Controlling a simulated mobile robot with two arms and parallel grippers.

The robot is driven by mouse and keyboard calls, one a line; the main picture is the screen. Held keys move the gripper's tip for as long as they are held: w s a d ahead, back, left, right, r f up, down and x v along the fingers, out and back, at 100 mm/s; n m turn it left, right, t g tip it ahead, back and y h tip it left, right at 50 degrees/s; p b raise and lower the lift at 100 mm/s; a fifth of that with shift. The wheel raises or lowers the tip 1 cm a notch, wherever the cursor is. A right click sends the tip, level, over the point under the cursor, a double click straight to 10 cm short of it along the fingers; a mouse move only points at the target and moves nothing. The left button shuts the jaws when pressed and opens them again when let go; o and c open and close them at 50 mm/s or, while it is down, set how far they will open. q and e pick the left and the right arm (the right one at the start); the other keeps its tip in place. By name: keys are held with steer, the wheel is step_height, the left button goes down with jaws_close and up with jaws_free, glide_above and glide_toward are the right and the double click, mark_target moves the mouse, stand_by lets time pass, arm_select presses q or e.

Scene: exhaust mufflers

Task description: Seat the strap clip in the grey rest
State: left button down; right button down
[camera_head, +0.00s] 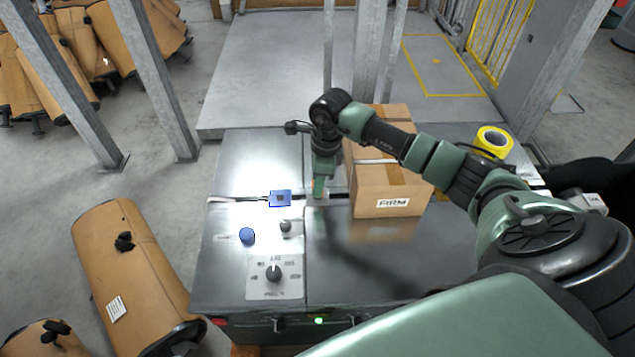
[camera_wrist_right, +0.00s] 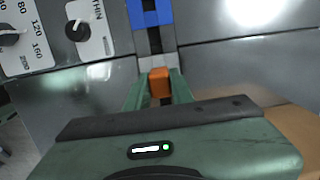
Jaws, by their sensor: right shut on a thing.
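My right gripper (camera_head: 318,192) points down at the black strap line on the metal worktop. In the right wrist view its green fingers are shut on an orange piece (camera_wrist_right: 160,84), which I take as the strap clip. A light grey part (camera_wrist_right: 152,64), probably the grey rest, lies on the strap line just beyond the fingertips. I cannot tell whether the clip touches it. A blue block (camera_head: 280,198) sits on the strap to the left of my right gripper. My left gripper is out of view.
A cardboard box (camera_head: 388,190) stands close to the right of the gripper.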

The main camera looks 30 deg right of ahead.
steer(key=shift+f+b, duration=0.4)
steer(key=shift+f, duration=0.05)
steer(key=c, duration=1.1)
jaws_free()
steer(key=shift+c, duration=0.2)
steer(key=shift+r, duration=0.1)
steer(key=r, duration=0.7)
steer(key=shift+s+d+r, duration=0.25)
steer(key=shift+d+r, duration=0.05)
steer(key=shift+d, duration=0.1)
